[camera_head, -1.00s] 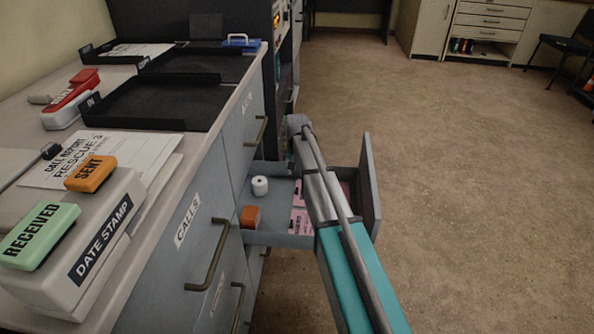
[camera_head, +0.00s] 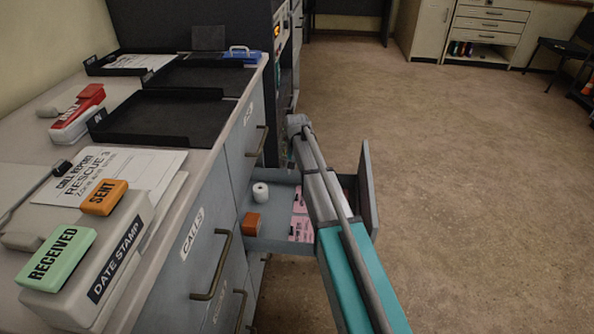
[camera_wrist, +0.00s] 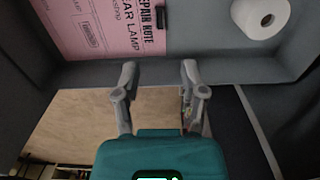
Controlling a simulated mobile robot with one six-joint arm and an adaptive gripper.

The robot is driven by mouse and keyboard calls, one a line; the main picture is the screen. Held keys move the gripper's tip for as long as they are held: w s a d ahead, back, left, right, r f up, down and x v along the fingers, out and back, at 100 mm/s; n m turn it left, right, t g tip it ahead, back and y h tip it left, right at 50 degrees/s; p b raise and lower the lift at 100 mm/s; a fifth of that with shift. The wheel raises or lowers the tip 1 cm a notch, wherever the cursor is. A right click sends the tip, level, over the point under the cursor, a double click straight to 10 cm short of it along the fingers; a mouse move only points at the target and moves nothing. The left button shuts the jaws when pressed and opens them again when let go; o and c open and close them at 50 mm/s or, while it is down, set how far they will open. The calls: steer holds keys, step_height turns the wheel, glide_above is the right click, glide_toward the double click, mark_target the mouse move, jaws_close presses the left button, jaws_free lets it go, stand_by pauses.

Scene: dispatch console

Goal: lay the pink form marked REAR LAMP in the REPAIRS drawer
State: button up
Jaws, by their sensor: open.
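The pink form marked REAR LAMP (camera_wrist: 95,28) lies flat in the open grey drawer (camera_head: 246,232), at the upper left of the wrist view. Its heading reads as a repair note, and a black clip-like mark sits at its right edge. In the head view pink paper (camera_head: 300,226) shows in the drawer, partly hidden by my arm. My gripper (camera_wrist: 158,78) is open and empty, with its fingertips short of the form near the drawer's wall in the wrist view. In the head view my arm hides it. The open drawer's label is not visible.
A white roll (camera_head: 261,192) and an orange-brown block (camera_head: 251,223) share the drawer. A closed drawer marked CALLS (camera_head: 192,233) is nearer. The desk above holds black trays (camera_head: 160,118), a call report (camera_head: 118,172) and stamps (camera_head: 58,260).

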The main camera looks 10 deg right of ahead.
steer(key=s+a+n, duration=0.1)
steer(key=s+n, duration=0.2)
steer(key=s, duration=2.5)
steer(key=shift+s+n, duration=0.3)
steer(key=shift+s, duration=0.1)
steer(key=shift+s+a, duration=0.1)
